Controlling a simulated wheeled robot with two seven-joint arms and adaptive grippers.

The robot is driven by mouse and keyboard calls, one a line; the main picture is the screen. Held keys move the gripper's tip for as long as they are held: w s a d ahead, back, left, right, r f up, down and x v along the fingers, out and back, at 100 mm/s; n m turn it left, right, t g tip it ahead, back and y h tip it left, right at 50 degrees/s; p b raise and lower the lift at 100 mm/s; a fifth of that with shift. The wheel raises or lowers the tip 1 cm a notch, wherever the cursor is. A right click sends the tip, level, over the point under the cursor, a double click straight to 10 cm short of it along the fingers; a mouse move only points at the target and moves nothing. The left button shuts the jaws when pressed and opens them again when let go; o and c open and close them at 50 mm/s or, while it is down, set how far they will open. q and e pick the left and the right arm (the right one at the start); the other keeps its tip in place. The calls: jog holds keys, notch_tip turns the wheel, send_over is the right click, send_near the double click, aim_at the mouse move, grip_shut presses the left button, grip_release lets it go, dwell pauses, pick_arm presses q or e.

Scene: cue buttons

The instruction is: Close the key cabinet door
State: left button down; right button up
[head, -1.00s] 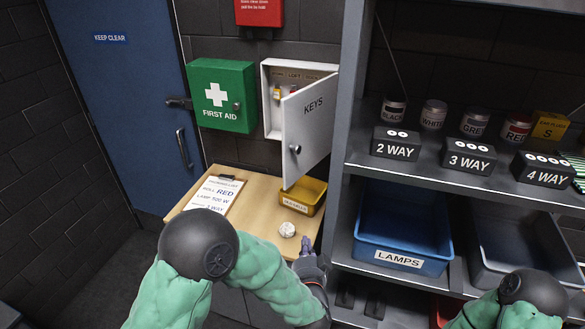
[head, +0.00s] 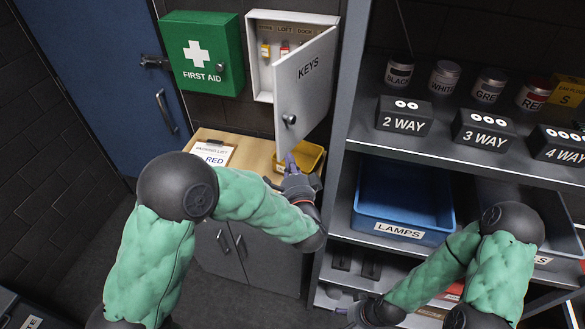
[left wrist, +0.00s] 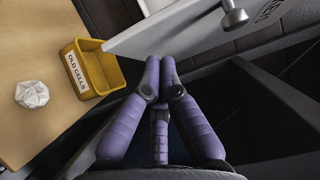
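The white key cabinet (head: 262,88) hangs on the wall, with key tags visible inside. Its door (head: 309,82), marked KEYS, stands open, hinged at the right and swung out toward me. A round metal knob (head: 289,119) sits near its free edge. The door (left wrist: 180,30) and knob (left wrist: 235,16) also show in the left wrist view. My left gripper (head: 290,162) is just below the door's lower free corner; contact is unclear. In the left wrist view its purple fingers (left wrist: 160,72) are together and empty. My right gripper (head: 345,312) is low at the bottom, partly hidden by its arm.
A wooden counter (head: 258,152) below holds a yellow bin (head: 308,156) marked OLD CELLS, a clipboard (head: 214,153) and a crumpled white ball (left wrist: 32,94). The first aid box (head: 203,55) is left of the cabinet. A shelf unit's upright (head: 345,95) stands close on the right.

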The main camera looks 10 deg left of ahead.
aim_at(285, 140)
pick_arm(q)
jog(key=shift+x, duration=2.45)
jog(key=shift+a, duration=0.15)
